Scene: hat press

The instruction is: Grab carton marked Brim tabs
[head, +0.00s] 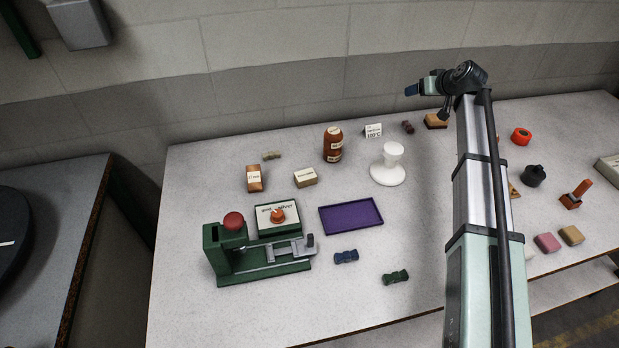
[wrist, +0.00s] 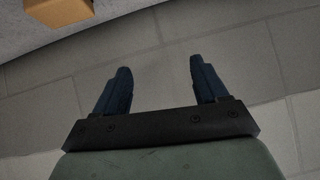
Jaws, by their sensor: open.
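Several small cartons stand on the grey table in the head view. An orange-brown carton (head: 254,180) with a pale label stands at the left, and a tan carton (head: 305,177) with a pale label stands to its right. The print on both is too small to read, so I cannot tell which is marked Brim tabs. My gripper (head: 411,90) is raised at the back of the table, well to the right of both cartons. Its blue fingers (wrist: 158,76) are apart and empty in the wrist view.
A tan block (head: 436,122) is near my gripper. A brown bottle (head: 333,146), white stand (head: 388,168), purple tray (head: 350,216) and green press (head: 258,255) stand on the table (head: 200,310). The back wall (head: 300,90) is close behind my gripper.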

